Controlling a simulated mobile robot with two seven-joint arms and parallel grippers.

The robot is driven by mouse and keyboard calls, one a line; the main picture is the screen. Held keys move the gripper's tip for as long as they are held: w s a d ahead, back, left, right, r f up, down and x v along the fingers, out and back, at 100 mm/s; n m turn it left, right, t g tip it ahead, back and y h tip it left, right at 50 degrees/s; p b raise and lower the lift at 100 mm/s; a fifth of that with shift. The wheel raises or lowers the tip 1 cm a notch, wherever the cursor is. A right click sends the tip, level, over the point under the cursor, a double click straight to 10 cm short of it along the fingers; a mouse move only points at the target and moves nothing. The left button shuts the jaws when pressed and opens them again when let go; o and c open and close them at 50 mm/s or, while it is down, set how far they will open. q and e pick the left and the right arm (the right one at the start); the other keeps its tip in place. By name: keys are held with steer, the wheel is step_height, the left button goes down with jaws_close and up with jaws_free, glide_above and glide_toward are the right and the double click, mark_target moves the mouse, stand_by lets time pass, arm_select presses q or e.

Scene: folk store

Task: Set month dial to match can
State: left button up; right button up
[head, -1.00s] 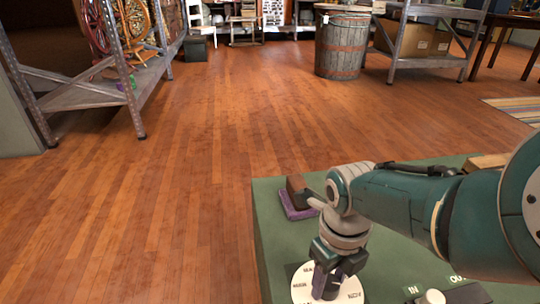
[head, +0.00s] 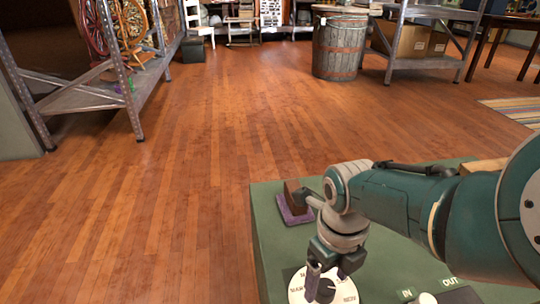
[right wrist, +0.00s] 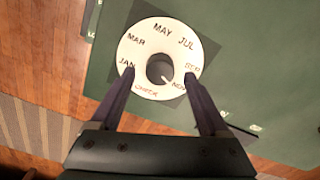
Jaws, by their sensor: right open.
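The month dial (head: 296,292) is a white disc on the green tabletop, partly hidden by my right gripper (head: 327,274) in the head view. In the right wrist view the dial (right wrist: 137,50) shows month names around its rim and a dark round centre knob (right wrist: 158,68). A short white mark on the knob points to the lower right, towards NOV. The fingers of my right gripper (right wrist: 159,76) are apart, one on each side of the knob, and hold nothing. I cannot make out a can. My left gripper is not in view.
A brown block on a purple base (head: 295,203) stands behind the dial on the green tabletop (head: 272,240). IN and OUT labels and a pale round knob (head: 427,298) lie right of the dial.

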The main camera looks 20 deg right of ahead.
mark_target(326, 286)
step_height(326, 286, up, 8)
steer(key=p, duration=0.5)
steer(key=shift+f+p, duration=0.15)
steer(key=shift+p, duration=0.15)
